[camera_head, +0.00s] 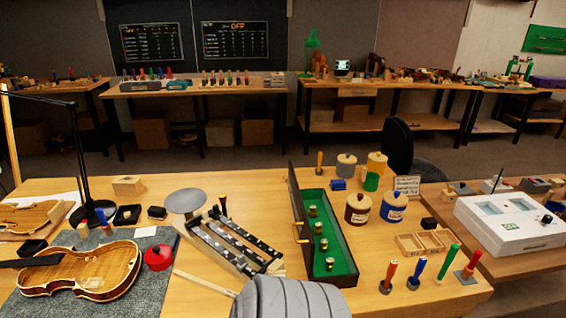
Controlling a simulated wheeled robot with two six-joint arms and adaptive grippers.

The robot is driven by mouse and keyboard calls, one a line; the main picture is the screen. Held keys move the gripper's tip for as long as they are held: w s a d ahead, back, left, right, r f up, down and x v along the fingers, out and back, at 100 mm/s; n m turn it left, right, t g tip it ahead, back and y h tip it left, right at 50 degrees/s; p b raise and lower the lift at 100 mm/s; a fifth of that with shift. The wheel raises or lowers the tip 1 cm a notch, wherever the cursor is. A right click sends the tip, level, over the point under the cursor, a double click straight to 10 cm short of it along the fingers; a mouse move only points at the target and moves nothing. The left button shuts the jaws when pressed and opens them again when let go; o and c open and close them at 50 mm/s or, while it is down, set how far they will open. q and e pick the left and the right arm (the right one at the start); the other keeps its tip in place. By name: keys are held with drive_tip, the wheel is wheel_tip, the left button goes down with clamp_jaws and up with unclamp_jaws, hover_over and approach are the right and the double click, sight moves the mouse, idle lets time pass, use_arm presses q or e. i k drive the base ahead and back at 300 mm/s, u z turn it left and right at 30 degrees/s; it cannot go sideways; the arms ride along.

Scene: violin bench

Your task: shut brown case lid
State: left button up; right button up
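The brown case (349,268) lies open on the wooden bench, right of the middle. Its inside is green, and several small brass-coloured pieces stand in a row in it. Its lid (294,196) stands nearly upright along the case's left long side, seen almost edge-on. Yellow metal fittings show on the lid. Neither of my grippers shows in the head view, and nothing is touching the lid. A grey ribbed rounded form at the bottom middle covers the bench in front of the case's near end.
A dark slotted rack (232,240) stands left of the lid. Jars (358,208) stand close to the case's right side, with a wooden tray (424,242) and upright coloured-handled tools (417,272) beyond. A violin (80,270) lies on a grey mat at left.

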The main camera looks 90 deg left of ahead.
sight(307, 241)
drive_tip(key=z, duration=0.05)
drive_tip(key=k, duration=0.2)
drive_tip(key=u, duration=2.65)
